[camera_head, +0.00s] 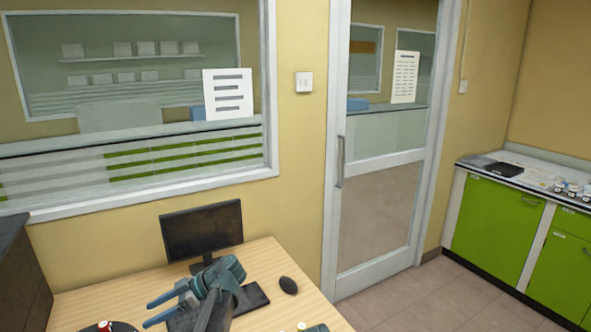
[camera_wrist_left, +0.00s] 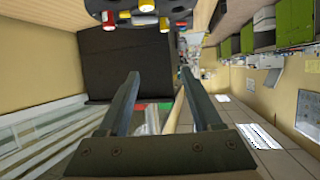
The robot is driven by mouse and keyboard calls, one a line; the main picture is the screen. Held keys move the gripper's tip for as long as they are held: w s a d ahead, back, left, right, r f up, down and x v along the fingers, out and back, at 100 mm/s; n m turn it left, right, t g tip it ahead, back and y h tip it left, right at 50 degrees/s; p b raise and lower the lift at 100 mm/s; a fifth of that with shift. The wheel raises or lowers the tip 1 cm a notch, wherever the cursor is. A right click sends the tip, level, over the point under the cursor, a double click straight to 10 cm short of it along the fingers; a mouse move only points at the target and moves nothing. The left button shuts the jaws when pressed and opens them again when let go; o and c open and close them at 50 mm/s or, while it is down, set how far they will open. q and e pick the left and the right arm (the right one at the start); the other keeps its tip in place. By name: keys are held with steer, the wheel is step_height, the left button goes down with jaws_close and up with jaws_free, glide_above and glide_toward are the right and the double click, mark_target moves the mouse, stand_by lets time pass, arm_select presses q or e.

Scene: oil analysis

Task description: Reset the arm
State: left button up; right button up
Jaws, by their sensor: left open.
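My left gripper (camera_head: 165,309) is in the lower left of the head view, above the wooden desk (camera_head: 262,252). Its two blue-grey fingers point left and are spread apart with nothing between them. In the left wrist view its fingers (camera_wrist_left: 158,95) also stand open and empty. My right gripper does not show in either view.
A monitor (camera_head: 202,232), a keyboard (camera_head: 252,298) and a mouse (camera_head: 288,285) are on the desk. A dark round rack (camera_wrist_left: 172,14) with red- and yellow-capped vials shows in the wrist view. Green cabinets (camera_head: 497,222) stand right, past a glass door (camera_head: 382,150). Floor between is clear.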

arm_select(q)
steer(key=s+d+f+m+t+h+b, duration=0.2)
steer(key=s+d+f+m+h+b, duration=0.5)
steer(key=d+f+m, duration=0.7)
steer(key=s+d+f+m+t+h+b, duration=0.25)
steer(key=s+d+f+m+h, duration=0.25)
steer(key=s+d+f+m, duration=0.75)
steer(key=w+d+r+p, duration=0.1)
steer(key=w+r+p, duration=0.1)
steer(key=r+p, duration=0.4)
steer(key=w+d+r+n+p, duration=0.1)
steer(key=w+d+r+p, duration=0.1)
steer(key=r+p, duration=0.3)
step_height(320, 180, up, 4)
steer(key=shift+w+r+p, duration=0.2)
steer(key=shift+p, duration=0.2)
steer(key=shift+n+g, duration=0.25)
